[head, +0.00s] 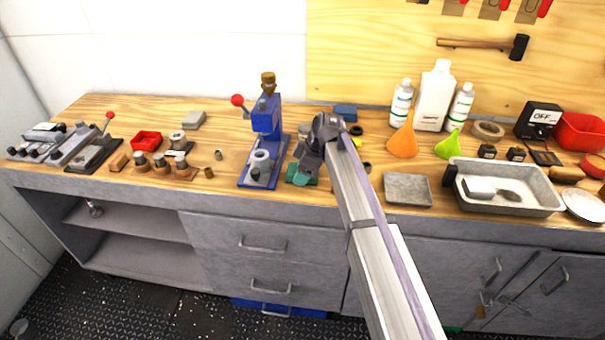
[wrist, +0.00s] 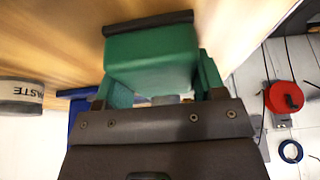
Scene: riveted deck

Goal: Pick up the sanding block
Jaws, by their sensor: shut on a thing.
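The sanding block, a green block with a dark strip along its far side, fills the upper middle of the wrist view (wrist: 150,58). In the head view a small green shape (head: 297,174) shows under my gripper (head: 306,163), just right of the blue press; block and fingers are hard to tell apart there. In the wrist view my gripper (wrist: 155,92) has a green finger on each side of the block and is shut on it. The block is over the wooden bench top; I cannot tell whether it touches the wood. Its underside is hidden.
The blue press (head: 262,150) stands close to the left of my gripper. A grey metal tray (head: 408,190) and a larger pan (head: 540,206) lie to the right. Orange (head: 403,142) and green (head: 447,146) funnels stand behind them. A jar marked PASTE (wrist: 20,95) is at left in the wrist view.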

